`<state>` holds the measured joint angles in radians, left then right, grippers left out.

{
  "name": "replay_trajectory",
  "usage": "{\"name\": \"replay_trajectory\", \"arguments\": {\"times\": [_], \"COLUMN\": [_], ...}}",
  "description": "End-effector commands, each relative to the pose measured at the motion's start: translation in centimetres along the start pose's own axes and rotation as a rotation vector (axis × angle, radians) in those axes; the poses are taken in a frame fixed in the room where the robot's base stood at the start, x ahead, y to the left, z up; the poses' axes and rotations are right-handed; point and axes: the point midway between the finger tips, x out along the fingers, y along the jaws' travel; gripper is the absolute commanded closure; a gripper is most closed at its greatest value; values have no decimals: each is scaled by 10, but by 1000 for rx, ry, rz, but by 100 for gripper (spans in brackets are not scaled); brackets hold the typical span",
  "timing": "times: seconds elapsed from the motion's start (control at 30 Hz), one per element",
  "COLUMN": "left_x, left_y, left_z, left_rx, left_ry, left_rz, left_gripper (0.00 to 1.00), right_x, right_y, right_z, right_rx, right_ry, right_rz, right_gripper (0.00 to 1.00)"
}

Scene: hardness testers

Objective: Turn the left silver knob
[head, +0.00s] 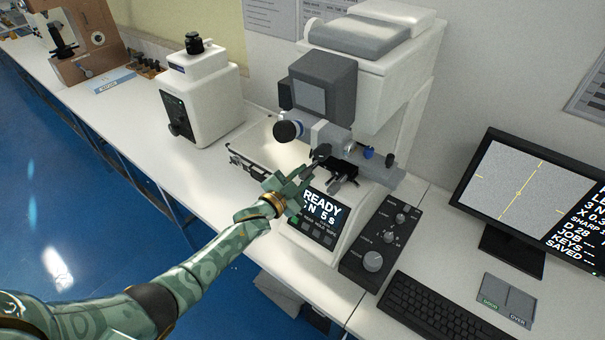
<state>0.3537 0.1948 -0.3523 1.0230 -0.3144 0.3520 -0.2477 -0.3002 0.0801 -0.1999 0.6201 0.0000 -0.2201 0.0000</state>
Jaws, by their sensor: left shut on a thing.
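The hardness tester (370,100) stands on the bench in the middle of the head view, with a grey head, a measuring eyepiece and a small dark stage (348,170) under it. My left gripper (308,170) reaches in from the left, in front of the stage and above the lit READY display (322,210). Its green fingers are shut at the left front of the stage, on what seems to be the left silver knob, which the fingers hide. A small silver knob (335,186) shows just right of the fingers. My right gripper is not in view.
A black control box (372,250) with silver dials stands right of the display. A keyboard (430,312), a monitor (518,195) and a two-part pad (507,298) are farther right. A white tester (205,98) stands back left.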

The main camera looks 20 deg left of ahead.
Motion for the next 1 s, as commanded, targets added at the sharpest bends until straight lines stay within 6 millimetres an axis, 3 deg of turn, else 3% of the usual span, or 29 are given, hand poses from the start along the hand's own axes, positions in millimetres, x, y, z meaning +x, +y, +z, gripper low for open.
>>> {"name": "replay_trajectory", "arguments": {"times": [0.4, 0.97, 1.0], "left_x": [-1, -1, -1], "left_y": [1, 2, 2], "left_z": [2, 2, 2], "left_rx": [-204, -236, -236], "left_ry": [-5, -5, -5], "left_rz": [2, 3, 3], "left_gripper": [100, 100, 75], "right_x": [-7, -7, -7], "right_y": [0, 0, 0], "right_z": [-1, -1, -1], "right_rx": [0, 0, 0], "right_ry": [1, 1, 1], "right_rz": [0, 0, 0], "right_gripper": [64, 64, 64]}}
